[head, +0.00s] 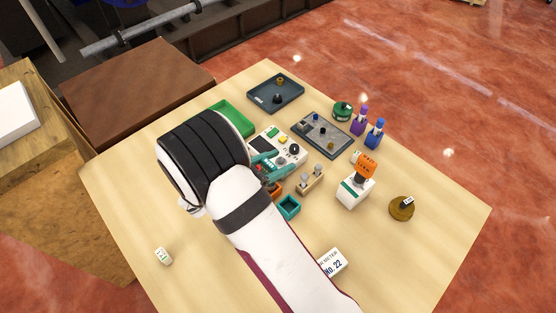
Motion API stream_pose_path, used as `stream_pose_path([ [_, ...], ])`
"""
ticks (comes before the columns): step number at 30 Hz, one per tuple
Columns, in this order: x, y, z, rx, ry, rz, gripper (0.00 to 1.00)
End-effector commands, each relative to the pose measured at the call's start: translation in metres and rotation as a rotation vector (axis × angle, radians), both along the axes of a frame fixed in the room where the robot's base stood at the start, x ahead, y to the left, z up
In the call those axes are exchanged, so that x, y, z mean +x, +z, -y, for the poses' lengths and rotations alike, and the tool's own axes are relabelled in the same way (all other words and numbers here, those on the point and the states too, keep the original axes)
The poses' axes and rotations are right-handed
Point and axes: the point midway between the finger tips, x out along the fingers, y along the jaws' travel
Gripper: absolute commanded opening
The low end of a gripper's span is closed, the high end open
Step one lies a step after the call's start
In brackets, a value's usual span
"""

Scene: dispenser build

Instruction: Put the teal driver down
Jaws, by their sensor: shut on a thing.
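My arm reaches over the table from the bottom, and its thick black-and-white wrist covers much of the left middle. My gripper (263,169) shows only in part, just right of the wrist, beside the white panel device. It is shut on the teal driver (268,155), whose teal parts show between the wrist and the panel. The white panel device (278,145) has several dark knobs and lies partly behind the driver. I cannot tell whether the driver touches the panel or the table. The driver's far end and most of my fingers are hidden.
Close by are a teal open box (288,207), an orange box (273,189) and a wooden stand (311,180). A green tray (234,118) and grey trays (275,94) (323,135) lie behind.

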Motion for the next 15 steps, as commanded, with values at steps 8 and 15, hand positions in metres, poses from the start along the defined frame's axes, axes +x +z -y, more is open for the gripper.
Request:
stream_pose_path([
  [8, 0.000, -0.003, 0.000, 0.000, 0.000, 0.000, 0.00],
  [15, 0.000, -0.010, 0.000, 0.001, 0.000, 0.001, 0.00],
])
